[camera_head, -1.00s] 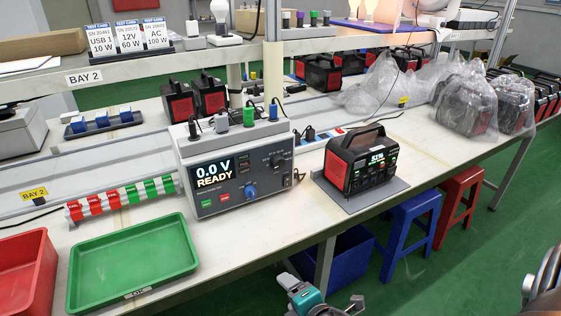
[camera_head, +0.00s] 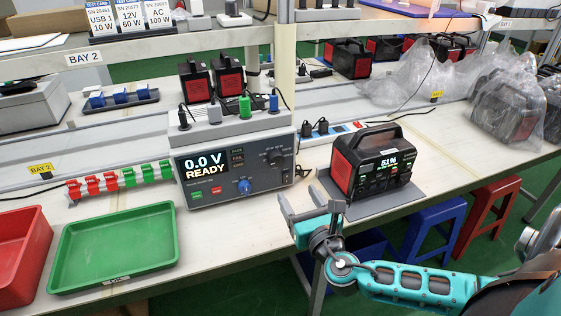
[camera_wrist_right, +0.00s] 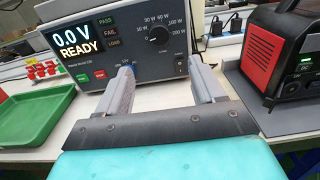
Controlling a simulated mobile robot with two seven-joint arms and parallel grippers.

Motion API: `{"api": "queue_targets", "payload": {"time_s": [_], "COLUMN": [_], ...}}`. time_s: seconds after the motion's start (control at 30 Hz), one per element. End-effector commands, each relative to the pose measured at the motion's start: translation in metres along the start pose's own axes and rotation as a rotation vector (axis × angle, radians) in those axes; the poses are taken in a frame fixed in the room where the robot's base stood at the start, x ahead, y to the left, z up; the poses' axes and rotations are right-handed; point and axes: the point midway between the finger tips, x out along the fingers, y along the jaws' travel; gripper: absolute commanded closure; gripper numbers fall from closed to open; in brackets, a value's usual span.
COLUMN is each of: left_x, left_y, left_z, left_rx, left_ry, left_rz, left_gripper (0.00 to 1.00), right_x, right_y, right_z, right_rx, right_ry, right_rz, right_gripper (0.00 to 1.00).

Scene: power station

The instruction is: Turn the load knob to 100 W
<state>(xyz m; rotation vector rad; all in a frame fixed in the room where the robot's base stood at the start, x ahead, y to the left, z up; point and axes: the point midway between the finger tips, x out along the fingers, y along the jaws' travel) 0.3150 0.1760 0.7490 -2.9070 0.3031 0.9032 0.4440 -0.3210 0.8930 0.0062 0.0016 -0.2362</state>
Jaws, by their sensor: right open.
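The tester (camera_head: 215,190) stands on the bench, its screen reading "0.0 V READY". Its black load knob (camera_head: 276,157) is at the upper right of the front panel. In the right wrist view the knob (camera_wrist_right: 158,35) sits among watt labels including 100 W at its right; its pale mark seems to point left, towards the lowest label. My right gripper (camera_head: 311,207) is open and empty, in front of the bench edge, below and right of the knob. In the right wrist view its fingers (camera_wrist_right: 160,80) point at the panel, apart from it. My left gripper is out of view.
A blue knob (camera_head: 245,187) sits low on the panel, partly hidden by a finger in the wrist view. A black-and-red power station (camera_head: 384,165) stands on a grey plate right of the tester. A green tray (camera_head: 112,285) lies left; stools (camera_head: 415,235) stand below the bench.

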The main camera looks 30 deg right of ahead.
Motion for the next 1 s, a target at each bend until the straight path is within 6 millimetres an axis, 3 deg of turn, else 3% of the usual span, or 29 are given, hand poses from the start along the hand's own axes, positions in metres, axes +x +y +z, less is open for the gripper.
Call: {"api": "queue_targets", "payload": {"time_s": [0.17, 0.7, 1.0], "left_x": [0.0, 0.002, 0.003], "left_y": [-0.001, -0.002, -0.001], "left_z": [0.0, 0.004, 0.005], "left_rx": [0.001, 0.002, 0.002], "left_ry": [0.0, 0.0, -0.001], "left_rz": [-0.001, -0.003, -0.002], "left_gripper": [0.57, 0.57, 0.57], "right_x": [0.014, 0.11, 0.129], "right_y": [0.0, 0.0, 0.0], "right_z": [0.002, 0.001, 0.001], "right_rx": [-0.009, -0.005, -0.005], "right_ry": [-0.007, -0.003, -0.001], "right_rz": [-0.001, 0.0, 0.0], "right_gripper": [0.32, 0.32, 0.32]}}
